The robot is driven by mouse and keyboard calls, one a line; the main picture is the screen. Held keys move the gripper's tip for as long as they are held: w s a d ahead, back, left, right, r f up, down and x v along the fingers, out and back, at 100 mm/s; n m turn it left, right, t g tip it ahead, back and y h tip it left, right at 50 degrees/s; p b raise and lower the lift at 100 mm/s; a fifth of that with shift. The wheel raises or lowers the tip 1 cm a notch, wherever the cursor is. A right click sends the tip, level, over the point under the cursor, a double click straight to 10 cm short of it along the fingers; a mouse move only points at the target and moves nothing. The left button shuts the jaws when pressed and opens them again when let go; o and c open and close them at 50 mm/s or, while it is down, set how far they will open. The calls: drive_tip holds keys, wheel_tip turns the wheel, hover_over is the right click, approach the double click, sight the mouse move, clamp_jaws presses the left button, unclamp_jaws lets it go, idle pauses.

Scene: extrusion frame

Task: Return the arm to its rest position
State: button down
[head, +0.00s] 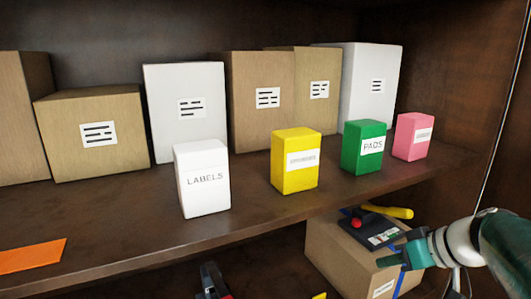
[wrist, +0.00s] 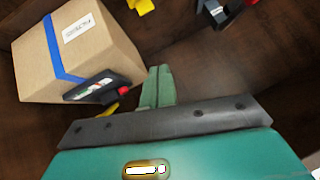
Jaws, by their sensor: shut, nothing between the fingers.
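My gripper (head: 384,261) is at the lower right of the head view, at the end of my white and teal arm. It is in front of the lower shelf space, below the front edge of the upper shelf. In the wrist view, my gripper's two green fingers (wrist: 158,86) are together with nothing between them. A cardboard box (head: 335,255) with blue tape is near the fingers. It also shows in the wrist view (wrist: 110,47), to the left of the fingers, apart from them.
A dark device (wrist: 97,86) with a red knob and a yellow part lies at the taped box. The upper shelf (head: 120,230) holds a white LABELS box (head: 203,180), yellow box (head: 296,163), green PADS box (head: 364,150), pink box (head: 412,137) and larger cartons behind.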

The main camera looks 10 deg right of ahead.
drive_tip(key=s+a+f+m+g+h, duration=0.1)
drive_tip(key=s+a+f+h, duration=0.1)
drive_tip(key=s+a, duration=0.3)
drive_tip(key=s+a+f+m+h, duration=0.1)
drive_tip(key=s+a+f+h, duration=0.1)
drive_tip(key=s+a, duration=0.4)
drive_tip(key=shift+a+f+m+g+h, duration=0.35)
drive_tip(key=shift+a+h, duration=0.35)
drive_tip(key=shift+a, duration=1.3)
idle(1.4)
